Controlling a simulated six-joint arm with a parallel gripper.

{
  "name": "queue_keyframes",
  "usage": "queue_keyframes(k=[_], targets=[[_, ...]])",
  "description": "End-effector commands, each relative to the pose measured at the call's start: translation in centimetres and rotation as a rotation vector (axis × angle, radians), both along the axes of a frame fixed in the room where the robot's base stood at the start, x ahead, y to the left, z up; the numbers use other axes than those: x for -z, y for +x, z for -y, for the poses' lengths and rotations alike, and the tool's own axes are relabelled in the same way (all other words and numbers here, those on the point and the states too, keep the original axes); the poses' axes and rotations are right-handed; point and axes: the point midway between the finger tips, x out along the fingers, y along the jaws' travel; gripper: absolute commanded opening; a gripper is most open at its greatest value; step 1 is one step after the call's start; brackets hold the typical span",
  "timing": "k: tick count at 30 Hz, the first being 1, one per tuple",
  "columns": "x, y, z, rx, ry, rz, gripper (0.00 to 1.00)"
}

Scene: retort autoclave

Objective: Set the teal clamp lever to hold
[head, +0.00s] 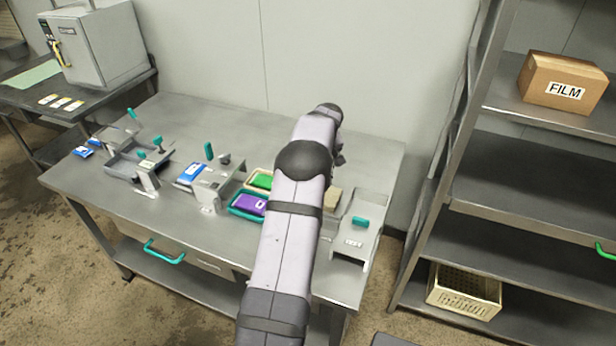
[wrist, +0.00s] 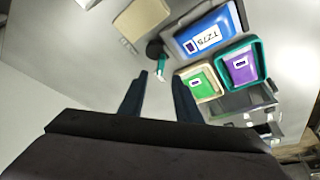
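Several teal handles show in the head view, and I cannot tell for sure which is the clamp lever. One upright teal lever (head: 209,151) stands by a grey metal fixture (head: 211,187) with a blue packet (head: 192,172) at its left. Two more teal handles, one at the back (head: 132,114) and one nearer (head: 158,141), rise at the left fixture (head: 143,172). Another teal handle (head: 360,221) lies on the TEST unit (head: 353,243) at right. My gripper (wrist: 159,82) has its two fingers apart with nothing visibly between them; in the head view my arm hides most of it.
A tan block (wrist: 142,18) is close by. Shelving (head: 520,185) stands at right. The table's back (head: 235,118) is clear.

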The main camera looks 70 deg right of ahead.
Motion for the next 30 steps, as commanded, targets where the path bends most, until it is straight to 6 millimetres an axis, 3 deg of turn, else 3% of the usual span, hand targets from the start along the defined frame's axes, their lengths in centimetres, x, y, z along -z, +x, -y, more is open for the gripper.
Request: queue_keyframes(k=[18, 30], targets=[[5.4, 1.7, 1.5, 0.0, 0.002, -0.001, 0.3], [6.6, 2.0, 1.9, -0.001, 0.0, -0.001, 0.3]])
